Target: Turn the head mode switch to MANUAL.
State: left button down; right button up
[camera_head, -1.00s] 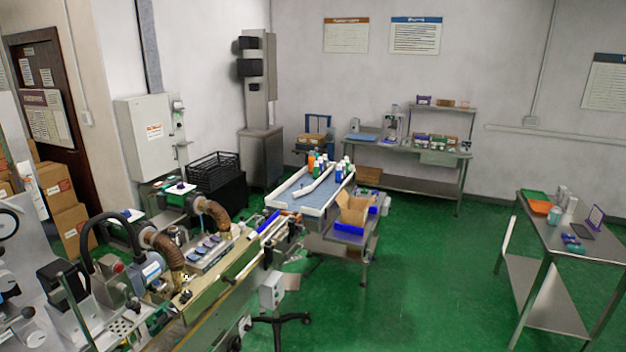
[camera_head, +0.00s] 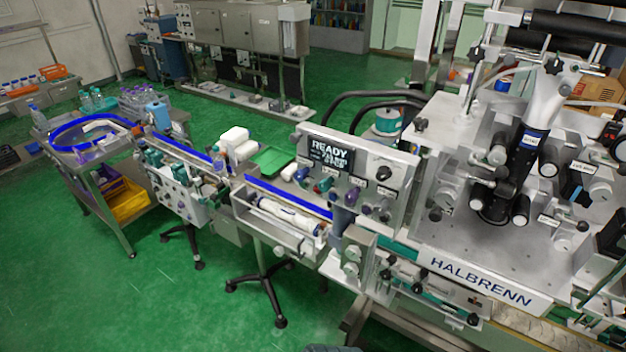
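A grey control panel (camera_head: 340,200) stands at the middle of the head view, above the conveyor. It carries a dark display (camera_head: 330,155) reading READY, with smaller text that I cannot read. A black rotary knob (camera_head: 383,172) sits to the right of the display. Neither of my grippers is in view.
The machine marked HALBRENN (camera_head: 480,278) fills the right side, with rollers and cables. A conveyor with blue rails (camera_head: 288,197) runs left from the panel. A green tray (camera_head: 271,161) and white boxes lie behind it. Open green floor (camera_head: 90,285) is at the front left.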

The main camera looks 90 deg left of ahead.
aim_at(385, 173)
jog(key=u, duration=2.7)
